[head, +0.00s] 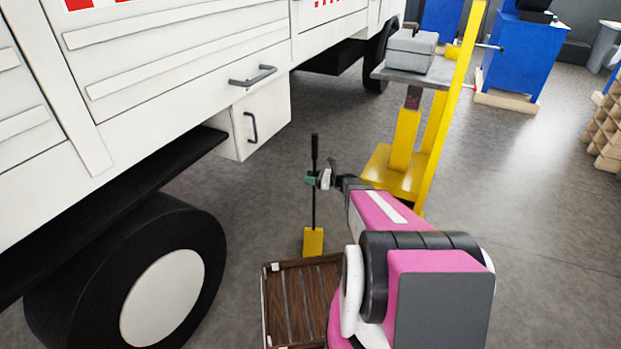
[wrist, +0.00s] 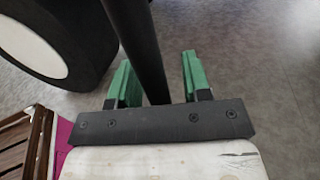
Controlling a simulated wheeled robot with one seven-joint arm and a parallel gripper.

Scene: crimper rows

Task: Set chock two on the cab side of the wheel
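A yellow chock (head: 313,242) with a tall black pole handle (head: 314,212) stands upright on the floor, to the right of the wheel and apart from it. The wheel (head: 160,285) has a black tyre and a white hub; it also shows at the upper left of the wrist view (wrist: 70,70). My gripper (head: 318,179) is at the pole's middle height. In the wrist view my gripper (wrist: 158,60) has its green fingers apart, with the pole (wrist: 140,40) between them, nearer the left finger. A gap shows on the right. The chock block is hidden in the wrist view.
A slatted wooden crate (head: 292,300) sits on the floor beside the wheel, just in front of the chock. The white truck body (head: 190,60) overhangs on the left. A yellow stand (head: 395,172) carrying a grey toolbox (head: 411,52) is behind on the right.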

